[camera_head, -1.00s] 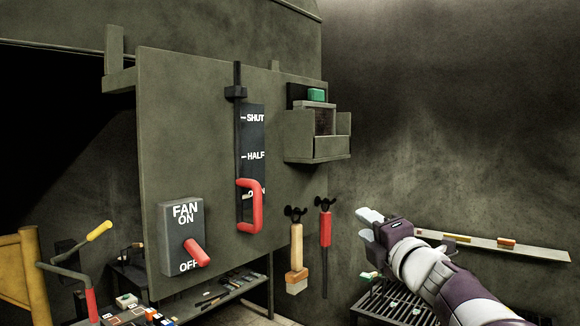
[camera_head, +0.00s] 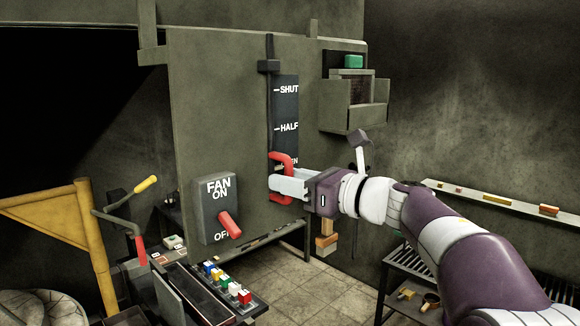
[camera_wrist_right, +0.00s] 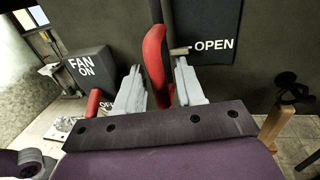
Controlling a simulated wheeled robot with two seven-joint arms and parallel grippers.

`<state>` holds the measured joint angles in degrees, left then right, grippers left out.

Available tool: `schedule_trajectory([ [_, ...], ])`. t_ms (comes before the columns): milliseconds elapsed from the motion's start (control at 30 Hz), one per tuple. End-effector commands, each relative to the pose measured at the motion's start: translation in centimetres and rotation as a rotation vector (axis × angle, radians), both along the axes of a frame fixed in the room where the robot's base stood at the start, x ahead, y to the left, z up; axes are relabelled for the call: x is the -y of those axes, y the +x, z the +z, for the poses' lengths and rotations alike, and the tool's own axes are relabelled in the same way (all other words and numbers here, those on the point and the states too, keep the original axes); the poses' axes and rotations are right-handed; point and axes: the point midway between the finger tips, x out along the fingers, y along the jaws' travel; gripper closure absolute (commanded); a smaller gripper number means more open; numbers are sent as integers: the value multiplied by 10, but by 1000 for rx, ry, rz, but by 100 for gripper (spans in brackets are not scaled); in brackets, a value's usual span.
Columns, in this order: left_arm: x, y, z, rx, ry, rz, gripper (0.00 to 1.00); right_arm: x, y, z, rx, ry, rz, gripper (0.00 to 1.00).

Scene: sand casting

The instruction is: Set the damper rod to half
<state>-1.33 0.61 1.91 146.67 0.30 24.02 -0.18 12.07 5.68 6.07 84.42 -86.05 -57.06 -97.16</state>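My right gripper (camera_head: 280,188) is at the handle's lower part. In the right wrist view the red handle (camera_wrist_right: 154,60) stands between the two spread fingers (camera_wrist_right: 156,88), with small gaps showing beside it; the gripper looks open around it. My left gripper is out of view.
The fan switch box (camera_head: 215,207) with its red lever is left of the handle. A small box shelf (camera_head: 353,105) is on the panel at upper right. A wooden-handled tool (camera_head: 327,243) hangs behind my right arm. A wall ledge (camera_head: 510,203) runs at the right.

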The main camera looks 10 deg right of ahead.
Motion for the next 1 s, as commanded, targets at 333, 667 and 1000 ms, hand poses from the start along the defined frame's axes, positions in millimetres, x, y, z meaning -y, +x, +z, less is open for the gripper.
schedule_trajectory([
  [333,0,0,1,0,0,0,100,-3,2,-1,1,1,0,72],
  [667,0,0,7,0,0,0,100,-2,2,11,3,0,0,100],
  [1000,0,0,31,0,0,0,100,-2,2,73,5,1,0,100],
])
